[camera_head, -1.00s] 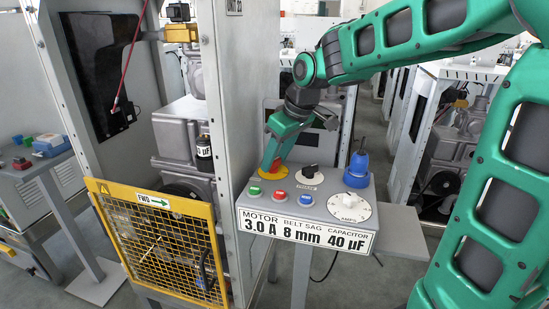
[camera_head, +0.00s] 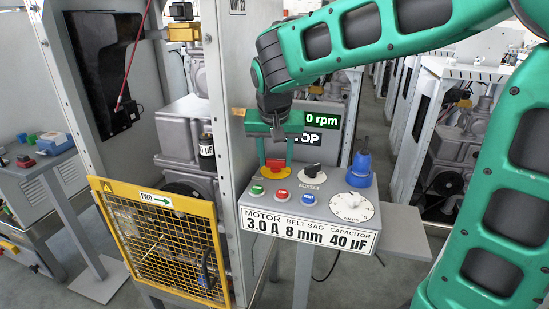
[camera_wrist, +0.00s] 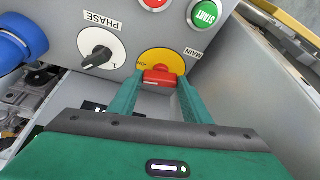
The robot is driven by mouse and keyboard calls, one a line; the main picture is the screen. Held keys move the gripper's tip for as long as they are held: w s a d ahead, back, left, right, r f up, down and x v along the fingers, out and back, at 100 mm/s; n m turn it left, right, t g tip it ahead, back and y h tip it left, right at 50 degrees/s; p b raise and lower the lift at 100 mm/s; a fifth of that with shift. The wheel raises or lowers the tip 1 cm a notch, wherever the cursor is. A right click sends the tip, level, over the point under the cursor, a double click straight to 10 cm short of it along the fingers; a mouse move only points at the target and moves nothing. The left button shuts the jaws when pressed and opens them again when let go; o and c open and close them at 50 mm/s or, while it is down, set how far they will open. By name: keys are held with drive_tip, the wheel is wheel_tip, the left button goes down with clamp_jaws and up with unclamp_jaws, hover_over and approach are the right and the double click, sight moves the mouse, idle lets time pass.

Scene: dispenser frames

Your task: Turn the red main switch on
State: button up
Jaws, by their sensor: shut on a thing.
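The red main switch (camera_head: 276,162) is a red knob on a round yellow plate at the back left of the grey control box's top. It also shows in the wrist view (camera_wrist: 160,77), beside the MAIN label. My gripper (camera_head: 276,155) comes down on it from above. In the wrist view its two green fingers (camera_wrist: 160,84) stand on either side of the red knob, shut on it. The knob lies roughly crosswise in that view. Markings on the yellow plate are partly hidden by the knob and fingers.
The box (camera_head: 305,222) also carries a black PHASE knob (camera_head: 312,170), a white AMPS dial (camera_head: 352,205), a blue plug (camera_head: 359,170) and several push buttons. Behind it are a green 0 rpm display (camera_head: 325,121) and a STOP sign (camera_head: 322,140). A yellow mesh guard (camera_head: 165,245) stands left.

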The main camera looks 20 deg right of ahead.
drive_tip(key=shift+w+a+r+m+h, duration=0.15)
drive_tip(key=shift+m+h, duration=0.25)
drive_tip(key=shift+m, duration=0.7)
drive_tip(key=o, duration=1)
drive_tip(key=shift+o, duration=0.2)
drive_tip(key=v, duration=1)
drive_tip(key=shift+r, duration=0.3)
drive_tip(key=shift+a, duration=0.15)
